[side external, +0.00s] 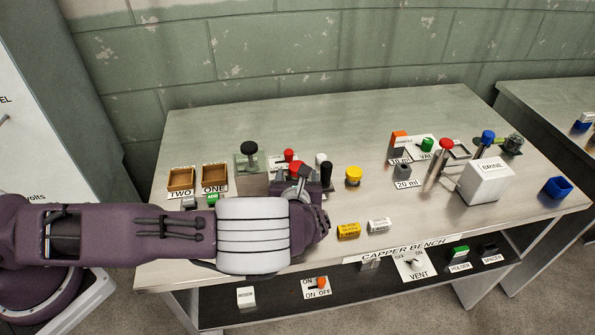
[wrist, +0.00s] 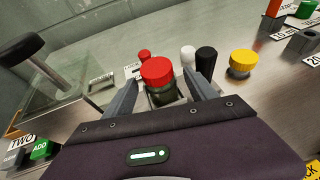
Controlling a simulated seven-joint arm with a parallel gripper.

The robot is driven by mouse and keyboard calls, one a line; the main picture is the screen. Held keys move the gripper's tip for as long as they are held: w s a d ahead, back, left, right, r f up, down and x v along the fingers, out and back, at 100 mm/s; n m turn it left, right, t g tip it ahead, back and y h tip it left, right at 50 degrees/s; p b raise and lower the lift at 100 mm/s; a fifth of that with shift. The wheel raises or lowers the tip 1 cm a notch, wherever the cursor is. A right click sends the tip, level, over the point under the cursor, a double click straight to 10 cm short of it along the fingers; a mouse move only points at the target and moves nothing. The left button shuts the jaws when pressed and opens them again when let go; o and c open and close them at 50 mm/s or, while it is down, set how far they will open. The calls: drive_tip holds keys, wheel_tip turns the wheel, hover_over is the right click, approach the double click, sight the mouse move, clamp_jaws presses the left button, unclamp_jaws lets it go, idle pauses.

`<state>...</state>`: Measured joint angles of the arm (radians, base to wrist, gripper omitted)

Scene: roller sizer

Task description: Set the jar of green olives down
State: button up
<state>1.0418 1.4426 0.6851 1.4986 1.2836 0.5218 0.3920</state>
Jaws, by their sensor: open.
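The jar of green olives shows in the wrist view as a red cap (wrist: 157,69) over a dark green body (wrist: 161,95). It looks upright. In the side external view only its red cap (side external: 296,167) shows clearly, behind my wrist. My gripper (wrist: 160,80) is open, with one finger on each side of the jar. Whether either finger touches the glass cannot be told. In the side external view my gripper (side external: 301,185) is mostly hidden by my own wrist. The jar's base is also hidden, so what it rests on is unclear.
A black-knobbed post (side external: 249,149) stands left of the jar. Trays TWO (side external: 181,179) and ONE (side external: 214,176) lie left. The back bench is clear.

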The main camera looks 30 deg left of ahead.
drive_tip(key=shift+o, duration=0.4)
drive_tip(key=shift+v, duration=1.1)
drive_tip(key=shift+r, duration=0.15)
